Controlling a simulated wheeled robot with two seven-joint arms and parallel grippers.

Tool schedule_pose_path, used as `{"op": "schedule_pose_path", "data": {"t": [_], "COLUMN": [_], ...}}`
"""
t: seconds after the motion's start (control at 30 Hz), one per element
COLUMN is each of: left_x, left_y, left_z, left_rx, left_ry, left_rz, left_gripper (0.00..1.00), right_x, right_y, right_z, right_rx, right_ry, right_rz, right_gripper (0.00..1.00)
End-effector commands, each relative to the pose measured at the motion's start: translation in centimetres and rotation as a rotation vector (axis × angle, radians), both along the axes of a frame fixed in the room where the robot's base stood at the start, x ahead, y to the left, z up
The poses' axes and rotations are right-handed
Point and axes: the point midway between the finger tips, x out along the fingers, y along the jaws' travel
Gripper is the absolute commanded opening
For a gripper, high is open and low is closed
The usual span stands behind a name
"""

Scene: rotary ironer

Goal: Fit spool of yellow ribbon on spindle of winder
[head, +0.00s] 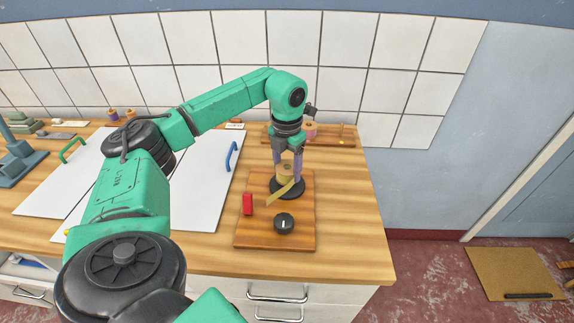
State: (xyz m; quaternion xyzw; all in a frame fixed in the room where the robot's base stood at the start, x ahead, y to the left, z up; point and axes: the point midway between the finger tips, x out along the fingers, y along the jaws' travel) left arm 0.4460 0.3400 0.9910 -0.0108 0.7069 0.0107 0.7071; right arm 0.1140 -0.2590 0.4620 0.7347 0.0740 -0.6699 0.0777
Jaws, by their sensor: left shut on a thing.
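The winder is a wooden board (246,236) with a black round plate (292,194), a red block (248,204) and a black knob (284,223) on it. The spool of yellow ribbon (285,173) is between the fingers of my left gripper (287,172), which points down and is shut on it. A loose end of ribbon hangs from the spool toward the front left. The spool is over the black plate. The spindle is hidden, and I cannot tell whether the spool is around it or above it. My right gripper is not in view.
Behind the winder, a wooden rack (340,140) holds a pink spool (310,129). To the left lie white panels (205,190) with a blue handle (231,157) and a green handle (72,149). The counter (345,220) right of the winder is clear up to its edge.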

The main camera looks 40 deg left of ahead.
Motion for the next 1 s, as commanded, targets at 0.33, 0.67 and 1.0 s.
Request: {"op": "schedule_pose_path", "data": {"t": [0.33, 0.67, 1.0], "left_x": [0.0, 0.0, -0.01], "left_y": [-0.02, -0.02, -0.01], "left_z": [-0.37, -0.36, -0.37], "left_rx": [0.0, 0.0, 0.0], "left_ry": [0.0, 0.0, 0.0], "left_rz": [0.0, 0.0, 0.0], "left_gripper": [0.12, 1.0, 1.0], "right_x": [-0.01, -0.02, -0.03], "right_y": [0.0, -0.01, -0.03], "right_z": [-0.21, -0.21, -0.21], "right_rx": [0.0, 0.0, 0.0], "right_ry": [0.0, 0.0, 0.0], "right_rz": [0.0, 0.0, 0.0], "right_gripper": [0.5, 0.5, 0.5]}}
